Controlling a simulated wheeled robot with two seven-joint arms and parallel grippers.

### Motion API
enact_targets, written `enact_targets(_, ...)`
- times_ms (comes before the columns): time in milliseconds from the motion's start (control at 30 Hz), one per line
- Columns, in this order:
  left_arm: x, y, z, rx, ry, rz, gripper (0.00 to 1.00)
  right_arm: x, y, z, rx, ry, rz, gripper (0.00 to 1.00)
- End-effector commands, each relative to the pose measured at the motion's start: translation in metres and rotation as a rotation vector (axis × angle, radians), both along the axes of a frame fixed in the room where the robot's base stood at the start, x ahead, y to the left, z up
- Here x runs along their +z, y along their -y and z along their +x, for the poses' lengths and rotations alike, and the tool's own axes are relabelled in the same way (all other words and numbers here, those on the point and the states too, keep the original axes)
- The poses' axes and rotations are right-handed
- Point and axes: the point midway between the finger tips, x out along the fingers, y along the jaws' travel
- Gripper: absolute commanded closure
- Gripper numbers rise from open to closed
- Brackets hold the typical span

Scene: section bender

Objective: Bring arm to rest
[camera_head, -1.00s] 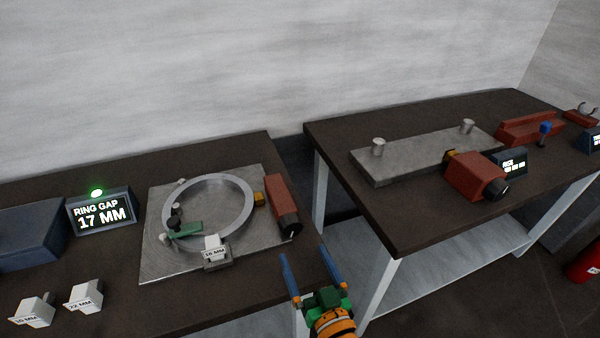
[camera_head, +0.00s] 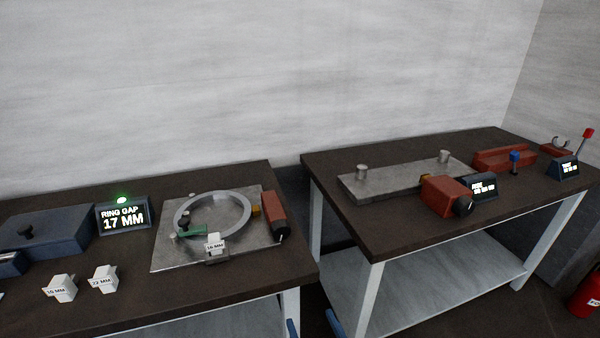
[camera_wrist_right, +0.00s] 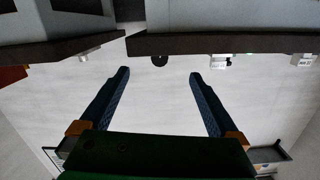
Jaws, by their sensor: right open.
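My right gripper (camera_head: 314,325) shows only as two blue fingertips at the bottom edge of the head view, in front of the gap between the two tables. In the right wrist view the gripper (camera_wrist_right: 159,74) has its two blue fingers spread wide, with nothing between them. It is open and touches nothing that I can see. My left gripper is in neither view. The steel ring (camera_head: 213,212) lies on its metal plate (camera_head: 168,258) on the left table, with a block marked 16 MM (camera_head: 215,243) at its front edge.
The left table (camera_head: 190,300) also bears a display (camera_head: 123,216) reading RING GAP 17 MM under a green light, and loose white blocks (camera_head: 103,279). The right table (camera_head: 385,240) bears a steel plate (camera_head: 395,177) and a red motor unit (camera_head: 443,195). A red extinguisher (camera_head: 586,293) stands far right.

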Motion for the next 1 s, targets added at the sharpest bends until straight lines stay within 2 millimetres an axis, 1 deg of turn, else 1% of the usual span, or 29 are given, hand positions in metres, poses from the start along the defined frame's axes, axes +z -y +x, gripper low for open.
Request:
enact_targets(167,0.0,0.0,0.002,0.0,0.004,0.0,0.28,-0.04,0.004,-0.009,0.011,-0.101,-0.046,0.03)
enact_targets(267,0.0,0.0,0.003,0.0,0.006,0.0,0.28,-0.068,0.009,-0.018,0.017,-0.175,-0.08,0.03)
enact_targets(367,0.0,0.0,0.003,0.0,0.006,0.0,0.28,-0.106,0.017,-0.034,0.025,-0.279,-0.123,0.03)
enact_targets(400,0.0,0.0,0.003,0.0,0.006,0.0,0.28,-0.124,0.021,-0.042,0.027,-0.328,-0.144,0.03)
enact_targets(467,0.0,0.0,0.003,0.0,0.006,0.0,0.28,-0.151,0.029,-0.057,0.031,-0.408,-0.175,0.03)
enact_targets(500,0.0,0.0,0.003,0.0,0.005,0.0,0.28,-0.17,0.036,-0.07,0.034,-0.467,-0.198,0.03)
enact_targets(567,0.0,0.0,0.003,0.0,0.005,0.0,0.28,-0.2,0.048,-0.093,0.034,-0.567,-0.236,0.03)
enact_targets(600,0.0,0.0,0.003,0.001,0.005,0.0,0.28,-0.221,0.058,-0.112,0.034,-0.642,-0.264,0.03)
enact_targets(667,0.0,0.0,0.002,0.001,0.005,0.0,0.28,-0.254,0.077,-0.149,0.033,-0.775,-0.311,0.03)
enact_targets(700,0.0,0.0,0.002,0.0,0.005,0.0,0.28,-0.275,0.091,-0.177,0.029,-0.871,-0.344,0.03)
enact_targets(733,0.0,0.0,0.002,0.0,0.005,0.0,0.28,-0.288,0.102,-0.199,0.026,-0.94,-0.367,0.03)
enact_targets(767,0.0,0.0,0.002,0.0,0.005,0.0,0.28,-0.299,0.112,-0.22,0.023,-1.005,-0.389,0.03)
enact_targets(800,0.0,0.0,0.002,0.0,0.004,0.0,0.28,-0.31,0.125,-0.246,0.017,-1.084,-0.414,0.03)
enact_targets(900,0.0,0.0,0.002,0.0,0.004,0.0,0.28,-0.325,0.148,-0.294,0.005,-1.228,-0.457,0.03)
enact_targets(1000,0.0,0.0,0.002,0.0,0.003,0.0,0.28,-0.329,0.159,-0.318,-0.001,-1.295,-0.478,0.03)
